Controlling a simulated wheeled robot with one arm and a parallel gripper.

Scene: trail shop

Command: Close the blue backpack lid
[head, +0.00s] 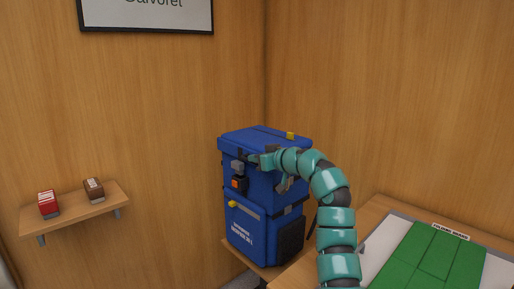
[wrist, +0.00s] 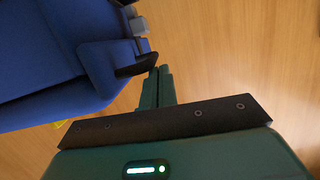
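The blue backpack (head: 250,220) stands upright on a small wooden surface in the corner. Its lid (head: 262,137) lies across the top and looks level and down; I cannot tell whether it is fastened. A grey buckle part (head: 237,167) and an orange square (head: 238,183) show on the front. My gripper (head: 256,160) is at the lid's front edge, just right of the buckle part. In the wrist view my gripper fingers (wrist: 160,76) are together with nothing visible between them. Their tips are close to a dark flap on the backpack (wrist: 60,50); contact is unclear.
A table with a green board (head: 430,255) stands at the lower right, beside my arm. A wall shelf (head: 75,208) at the left holds a red box (head: 48,204) and a brown box (head: 93,189). Wooden walls meet close behind the backpack.

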